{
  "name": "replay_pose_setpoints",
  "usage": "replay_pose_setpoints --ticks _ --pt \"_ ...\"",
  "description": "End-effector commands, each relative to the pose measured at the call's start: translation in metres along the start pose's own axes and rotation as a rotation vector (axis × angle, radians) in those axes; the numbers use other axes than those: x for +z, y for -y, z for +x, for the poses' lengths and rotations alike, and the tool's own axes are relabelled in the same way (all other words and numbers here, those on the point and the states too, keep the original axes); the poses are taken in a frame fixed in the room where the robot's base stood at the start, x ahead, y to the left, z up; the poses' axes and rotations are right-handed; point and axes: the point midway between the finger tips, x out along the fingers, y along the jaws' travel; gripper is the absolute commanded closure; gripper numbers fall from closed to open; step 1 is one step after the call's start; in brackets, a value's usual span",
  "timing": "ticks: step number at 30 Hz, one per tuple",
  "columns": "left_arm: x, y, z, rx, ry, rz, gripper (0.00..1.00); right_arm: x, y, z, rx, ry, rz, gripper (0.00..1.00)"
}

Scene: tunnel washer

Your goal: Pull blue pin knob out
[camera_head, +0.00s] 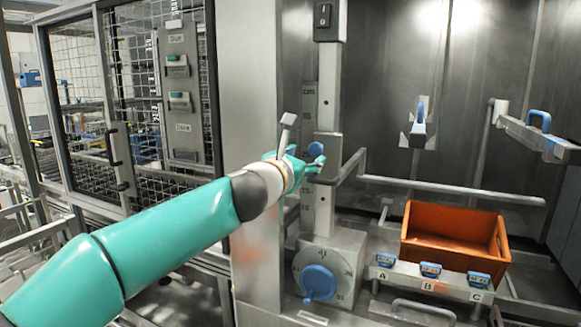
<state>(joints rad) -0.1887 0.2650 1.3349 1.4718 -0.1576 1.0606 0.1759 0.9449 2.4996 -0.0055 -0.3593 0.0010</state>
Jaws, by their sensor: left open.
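The blue pin knob (316,149) sits on the upright grey post (327,108), partly overlapped by my gripper. My left arm comes in from the lower left, and its teal left gripper (311,164) is open at the post, right beside and just below the knob. No clear hold on the knob shows, and I cannot tell whether a finger touches it. My right gripper is out of view.
A blue dial (318,282) is at the post's foot. Blue handles marked A, B and C (431,269) stand before an orange bin (455,237). A grey rail (450,188) runs right from the post. A mesh cage (140,90) stands left.

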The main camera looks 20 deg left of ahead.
Motion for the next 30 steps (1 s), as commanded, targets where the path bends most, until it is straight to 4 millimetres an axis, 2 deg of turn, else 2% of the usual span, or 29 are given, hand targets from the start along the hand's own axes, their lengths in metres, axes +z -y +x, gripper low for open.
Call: replay_pose_setpoints --ticks 6,12,30 --pt "0.0 0.0 -0.036 -0.002 0.001 0.001 0.41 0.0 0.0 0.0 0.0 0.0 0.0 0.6" --pt "-0.001 0.0 -0.058 -0.001 0.0 0.0 0.41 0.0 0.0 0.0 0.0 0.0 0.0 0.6" --pt "-0.002 -0.001 -0.063 0.001 -0.001 -0.001 0.41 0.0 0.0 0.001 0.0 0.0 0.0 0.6"
